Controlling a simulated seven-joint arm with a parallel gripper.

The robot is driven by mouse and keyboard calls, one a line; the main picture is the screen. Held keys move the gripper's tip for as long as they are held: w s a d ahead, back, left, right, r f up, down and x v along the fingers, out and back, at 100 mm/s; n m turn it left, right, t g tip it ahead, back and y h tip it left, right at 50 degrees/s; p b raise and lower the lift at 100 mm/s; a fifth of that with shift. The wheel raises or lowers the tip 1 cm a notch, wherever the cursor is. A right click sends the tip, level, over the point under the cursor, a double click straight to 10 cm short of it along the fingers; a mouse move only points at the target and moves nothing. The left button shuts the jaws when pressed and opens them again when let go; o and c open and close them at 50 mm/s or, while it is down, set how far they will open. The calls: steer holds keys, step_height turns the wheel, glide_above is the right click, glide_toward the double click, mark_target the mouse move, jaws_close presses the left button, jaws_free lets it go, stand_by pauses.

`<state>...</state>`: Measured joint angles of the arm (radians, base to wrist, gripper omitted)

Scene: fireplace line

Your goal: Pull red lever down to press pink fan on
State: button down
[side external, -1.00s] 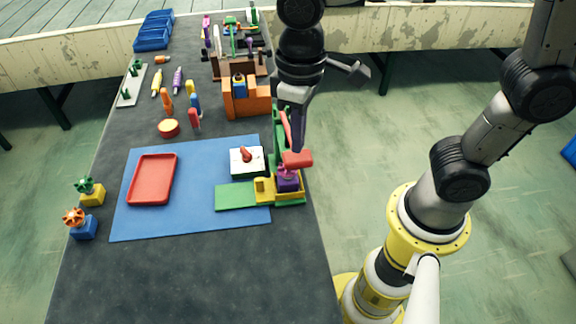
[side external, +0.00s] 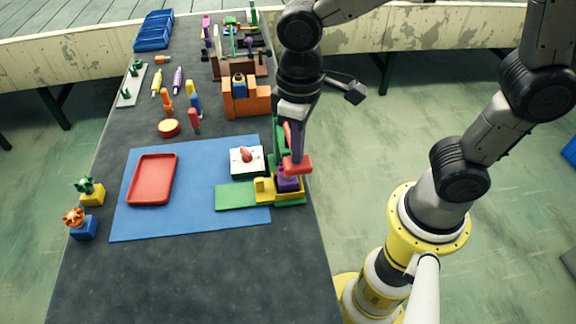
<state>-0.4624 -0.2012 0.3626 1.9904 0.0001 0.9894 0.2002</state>
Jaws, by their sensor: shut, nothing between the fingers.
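The red lever (side external: 297,166) is part of a green and yellow press (side external: 266,189) at the right edge of the blue mat. Its broad red end is low, just above a purple block (side external: 288,184) seated in the press. I cannot clearly make out the pink fan; the lever end covers the top of the block. My gripper (side external: 298,156) is shut and empty, pointing down with its fingertips at the red lever's end. It looks to be touching the lever, though the exact contact is hard to tell. My wrist hides part of the green upright.
A white block with a red fan-like piece (side external: 246,158) stands left of the press. A red tray (side external: 153,179) lies on the blue mat (side external: 190,220). An orange holder (side external: 246,100) stands behind. The table's front is clear.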

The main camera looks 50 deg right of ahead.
steer(key=shift+f, duration=2.05)
steer(key=shift+r, duration=3.5)
step_height(320, 180, up, 5)
